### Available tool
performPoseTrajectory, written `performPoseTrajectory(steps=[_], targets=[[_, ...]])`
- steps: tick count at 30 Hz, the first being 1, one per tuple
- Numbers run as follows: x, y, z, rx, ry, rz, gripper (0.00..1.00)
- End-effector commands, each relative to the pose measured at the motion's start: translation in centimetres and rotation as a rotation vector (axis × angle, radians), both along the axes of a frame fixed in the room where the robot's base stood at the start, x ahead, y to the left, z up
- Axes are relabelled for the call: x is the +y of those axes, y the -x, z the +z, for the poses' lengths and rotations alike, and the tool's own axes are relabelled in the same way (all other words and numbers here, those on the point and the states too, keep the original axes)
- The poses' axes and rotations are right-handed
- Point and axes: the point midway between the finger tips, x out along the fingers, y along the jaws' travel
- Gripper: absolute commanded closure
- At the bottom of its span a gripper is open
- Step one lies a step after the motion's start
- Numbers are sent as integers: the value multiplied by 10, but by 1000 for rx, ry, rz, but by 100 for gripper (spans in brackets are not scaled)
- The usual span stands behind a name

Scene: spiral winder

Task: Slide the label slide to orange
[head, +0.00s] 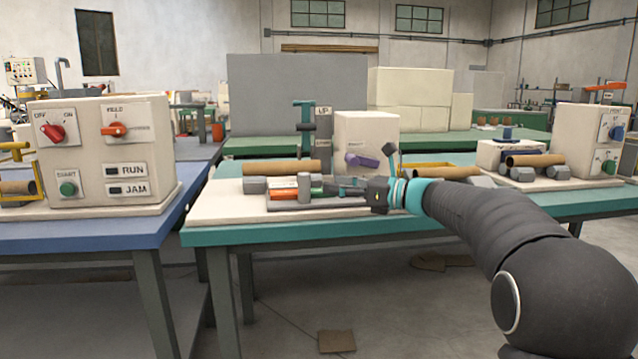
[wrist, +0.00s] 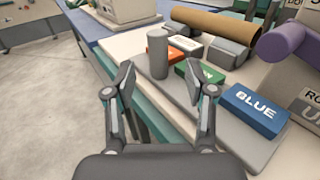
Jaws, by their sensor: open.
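The label slide has an upright grey cylindrical knob (wrist: 158,55) on a long grey base (wrist: 240,140), also seen in the head view as a knob (head: 304,187). Contact is not visible.
A brown cardboard tube (wrist: 222,26) lies on grey rollers behind the blocks. A cream housing with a purple knob (head: 362,160) stands behind. A blue table with a RUN/JAM control box (head: 100,152) is at left. Open floor lies in front of the teal table (head: 215,236).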

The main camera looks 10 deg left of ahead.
Motion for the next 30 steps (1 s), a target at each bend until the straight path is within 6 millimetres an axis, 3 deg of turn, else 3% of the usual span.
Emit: performPoseTrajectory(steps=[3, 9, 22, 26, 30], targets=[[-19, 6, 1, -1, 0, -2, 45], [-34, 12, 0, -1, 0, -1, 45], [-36, 16, 0, -9, 15, 1, 45], [-33, 39, -5, -68, 118, 8, 45], [-33, 88, -23, -204, 345, 40, 45]])
